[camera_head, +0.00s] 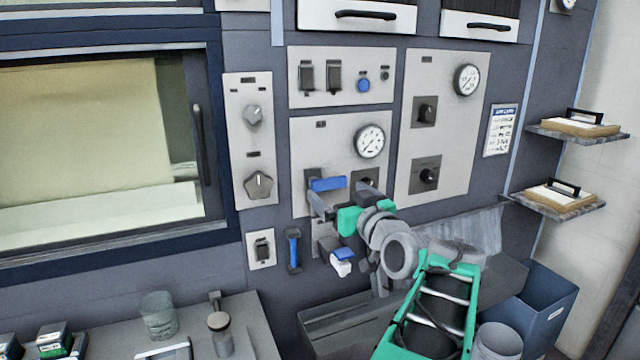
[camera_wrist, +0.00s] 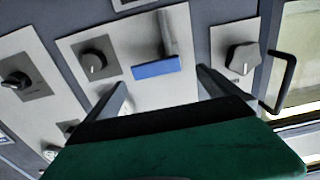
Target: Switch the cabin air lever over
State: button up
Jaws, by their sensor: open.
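A lever with a blue handle (camera_head: 328,184) sits on the middle panel, below a round gauge. In the wrist view the blue handle (camera_wrist: 156,68) is at the end of a grey stem and lies just beyond and between my fingers. My gripper (camera_head: 342,198) is in front of the panel, close to the lever. In the wrist view my gripper (camera_wrist: 160,85) is open, with its two fingers apart and nothing between them. I cannot tell whether a finger touches the panel or the lever. No readable label shows which lever is for cabin air.
A dark knob (camera_wrist: 94,62) sits beside the lever. A grey knob (camera_head: 258,185) is on the left panel, next to the window door's handle (camera_head: 202,145). A blue vertical handle (camera_head: 293,250) hangs below. A counter (camera_head: 255,325) with glassware stands at the front left.

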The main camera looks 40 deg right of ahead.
aim_at(330, 184)
jog(key=x, duration=0.2)
jog(key=p+x, duration=0.1)
jog(key=x, duration=0.4)
jog(key=shift+s+d+f+p, duration=0.1)
jog(key=shift+d+p, duration=0.2)
jog(key=shift+d, duration=0.05)
jog(key=shift+c, duration=0.6)
jog(key=c, duration=1.9)
